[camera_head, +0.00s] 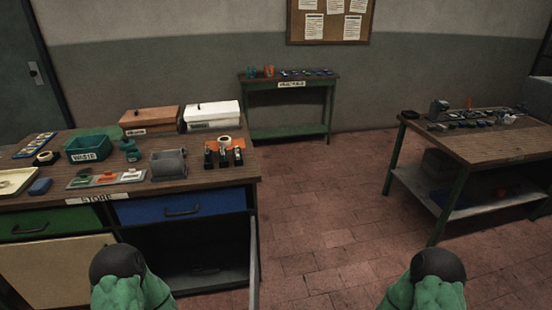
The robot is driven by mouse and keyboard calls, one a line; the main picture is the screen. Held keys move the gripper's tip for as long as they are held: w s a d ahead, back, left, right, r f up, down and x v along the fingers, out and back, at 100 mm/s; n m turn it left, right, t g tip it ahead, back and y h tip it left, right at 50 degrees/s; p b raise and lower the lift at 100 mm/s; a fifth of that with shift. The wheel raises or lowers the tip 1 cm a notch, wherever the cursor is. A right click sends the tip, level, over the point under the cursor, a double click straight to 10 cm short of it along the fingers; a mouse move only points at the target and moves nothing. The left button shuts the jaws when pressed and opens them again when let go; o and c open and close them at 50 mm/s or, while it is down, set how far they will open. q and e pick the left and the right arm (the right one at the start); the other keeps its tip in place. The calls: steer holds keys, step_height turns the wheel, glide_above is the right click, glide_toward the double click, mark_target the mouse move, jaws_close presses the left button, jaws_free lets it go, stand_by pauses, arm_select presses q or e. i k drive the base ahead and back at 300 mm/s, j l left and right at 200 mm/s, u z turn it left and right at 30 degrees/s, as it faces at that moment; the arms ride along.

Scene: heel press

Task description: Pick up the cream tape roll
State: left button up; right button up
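A small cream ring that looks like the tape roll (224,142) is on the store table (135,197) at the left, near the table's right end. It is partly hidden behind small black upright items. A second pale ring shape (46,155), with a dark part below it, is farther left on the same table; I cannot tell whether it is also a tape roll. Neither of my grippers shows. Only green and black parts of my two arms are at the bottom edge, well in front of the tables.
The store table also bears a green waste bin (91,148), a grey bin (168,165), a brown box (148,120) and a white box (212,115). A green table (288,85) stands at the back wall, a workbench (480,148) at right. The tiled floor (320,220) between is clear.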

mark_target(46, 157)
steer(key=l+u, duration=0.3)
steer(key=l, duration=0.15)
steer(key=k+l+u, duration=0.15)
steer(key=l+u, duration=0.15)
steer(key=l, duration=0.15)
steer(key=k+l+u, duration=0.15)
steer(key=l+u, duration=0.15)
steer(key=l, duration=0.15)
steer(key=j+z, duration=0.1)
steer(key=j, duration=1.2)
steer(key=i+j+z, duration=0.1)
steer(key=j, duration=0.35)
steer(key=i+j+z, duration=0.15)
steer(key=j, duration=0.3)
steer(key=i+j+z, duration=0.1)
steer(key=j, duration=0.4)
steer(key=i+j+z, duration=0.1)
steer(key=j, duration=0.4)
steer(key=i+j+z, duration=0.15)
steer(key=j, duration=0.35)
